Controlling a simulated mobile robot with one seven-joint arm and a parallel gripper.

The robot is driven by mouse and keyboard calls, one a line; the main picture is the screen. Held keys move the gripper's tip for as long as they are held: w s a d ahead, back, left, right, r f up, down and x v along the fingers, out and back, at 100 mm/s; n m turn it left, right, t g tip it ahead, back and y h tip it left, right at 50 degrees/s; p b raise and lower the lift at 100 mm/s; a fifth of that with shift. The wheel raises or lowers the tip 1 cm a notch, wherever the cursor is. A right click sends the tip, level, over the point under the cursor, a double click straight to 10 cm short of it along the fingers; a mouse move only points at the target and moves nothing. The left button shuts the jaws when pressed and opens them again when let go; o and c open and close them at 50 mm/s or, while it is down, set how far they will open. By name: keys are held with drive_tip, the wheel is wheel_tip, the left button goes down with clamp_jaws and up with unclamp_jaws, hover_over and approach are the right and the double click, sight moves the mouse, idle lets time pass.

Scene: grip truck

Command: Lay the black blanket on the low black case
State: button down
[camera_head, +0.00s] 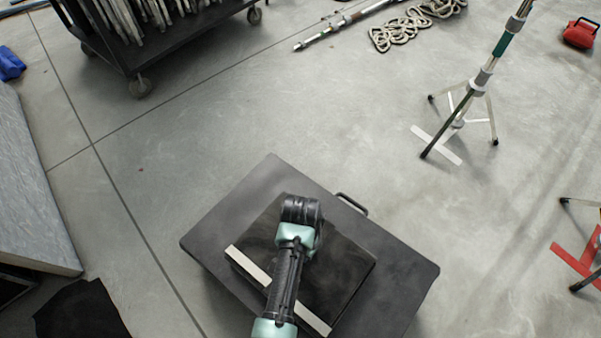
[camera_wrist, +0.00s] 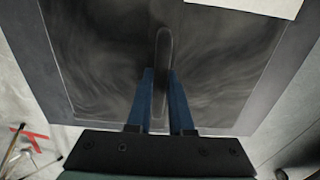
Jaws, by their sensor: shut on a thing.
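The low black case (camera_head: 265,180) lies flat on the floor at the bottom centre of the head view, its handle on the upper right edge. The black blanket (camera_head: 345,250), a folded square with a pale strip along one side, is over the middle of the case. The case's top shows all round it. My gripper (camera_wrist: 160,73) points down with its blue fingers shut on a raised dark ridge of the blanket (camera_wrist: 100,70). In the head view my arm hides the fingers and part of the blanket. I cannot tell whether the blanket rests fully on the case.
A black cart (camera_head: 150,55) stands at the upper left. A tripod stand (camera_head: 480,85) is at the upper right, with rope (camera_head: 400,35) and a pole on the floor. A dark cloth-like heap (camera_head: 80,312) lies lower left. The floor around the case is mostly clear.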

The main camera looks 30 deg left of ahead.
drive_tip(key=shift+w+r, duration=0.1)
drive_tip(key=shift+r, duration=0.05)
drive_tip(key=c, duration=0.8)
unclamp_jaws()
drive_tip(key=shift+f, duration=0.2)
drive_tip(key=shift+r, duration=0.1)
wheel_tip(320, 180, up, 12)
drive_tip(key=p, duration=0.6)
